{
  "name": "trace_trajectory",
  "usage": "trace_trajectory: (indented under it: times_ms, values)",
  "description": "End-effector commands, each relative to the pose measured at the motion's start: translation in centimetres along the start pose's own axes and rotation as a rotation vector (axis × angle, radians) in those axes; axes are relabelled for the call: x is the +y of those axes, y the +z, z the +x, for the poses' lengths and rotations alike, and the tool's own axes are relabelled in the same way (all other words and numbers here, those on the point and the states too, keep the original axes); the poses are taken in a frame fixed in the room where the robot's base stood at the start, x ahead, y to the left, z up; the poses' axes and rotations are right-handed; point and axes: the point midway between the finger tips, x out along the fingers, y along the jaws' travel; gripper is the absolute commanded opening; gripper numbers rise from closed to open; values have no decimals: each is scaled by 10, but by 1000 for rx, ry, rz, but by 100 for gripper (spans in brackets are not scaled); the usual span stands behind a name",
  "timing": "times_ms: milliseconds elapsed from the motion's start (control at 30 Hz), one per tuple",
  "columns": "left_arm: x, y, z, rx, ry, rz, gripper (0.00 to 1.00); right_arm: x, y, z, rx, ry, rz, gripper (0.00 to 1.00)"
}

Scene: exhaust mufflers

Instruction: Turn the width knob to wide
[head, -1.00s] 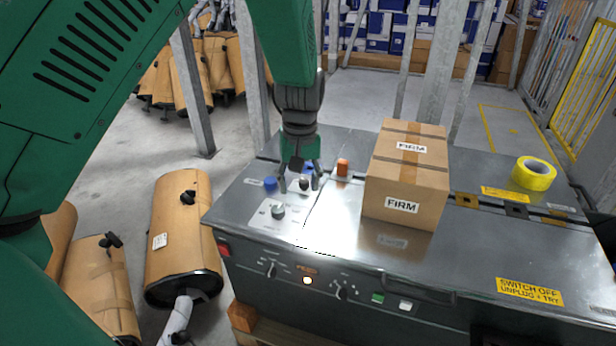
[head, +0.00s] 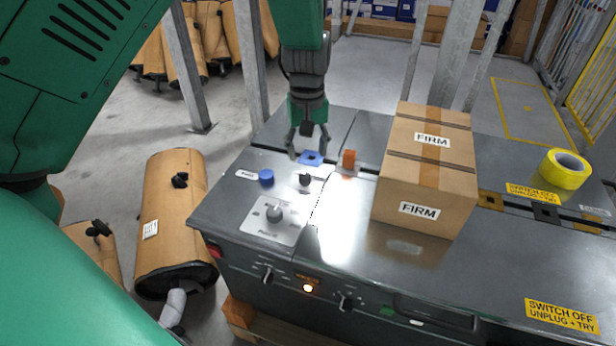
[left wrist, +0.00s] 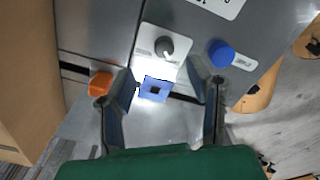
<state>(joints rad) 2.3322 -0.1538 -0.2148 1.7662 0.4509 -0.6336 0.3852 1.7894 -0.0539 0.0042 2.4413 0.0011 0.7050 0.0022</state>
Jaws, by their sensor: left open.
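A dark knob (head: 305,179) stands on the bright machine top; it shows in the left wrist view (left wrist: 164,47) on a light plate. A grey knob (head: 275,213) sits on a light, labelled plate nearer the front edge. Two more knobs, one left (head: 268,276) and one right (head: 345,303), are on the front face. The lettering is too small to tell which is the width knob. My left gripper (head: 308,152) points down, open and empty, just beyond the dark knob and over a blue square piece (head: 311,158). It also shows in the left wrist view (left wrist: 163,78). My right gripper is not visible.
A blue round button (head: 267,177) is left of the dark knob. An orange block (head: 349,159) and a cardboard box (head: 428,175) stand to the right. Yellow tape (head: 565,169) lies far right. Wrapped mufflers (head: 170,222) lie on the floor at left.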

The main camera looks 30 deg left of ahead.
Motion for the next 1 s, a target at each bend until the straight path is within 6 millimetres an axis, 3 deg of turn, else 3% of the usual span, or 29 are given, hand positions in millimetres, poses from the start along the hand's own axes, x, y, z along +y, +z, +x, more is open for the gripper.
trace_trajectory:
  times_ms: [33, 200, 400, 833, 967, 1000]
  values:
    - [-1, 0, 16, -5, -2, -2, 46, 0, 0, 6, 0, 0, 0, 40]
    - [-2, -1, 51, -4, 1, -1, 46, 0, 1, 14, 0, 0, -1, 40]
    - [0, 0, 75, -1, 1, 1, 46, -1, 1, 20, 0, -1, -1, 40]
    - [0, 0, 83, 1, 2, 0, 46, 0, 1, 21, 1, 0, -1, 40]
    - [-1, -1, 84, -1, 3, 0, 0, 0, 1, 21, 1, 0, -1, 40]
    - [0, -1, 84, 0, 3, 0, 0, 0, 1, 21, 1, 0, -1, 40]
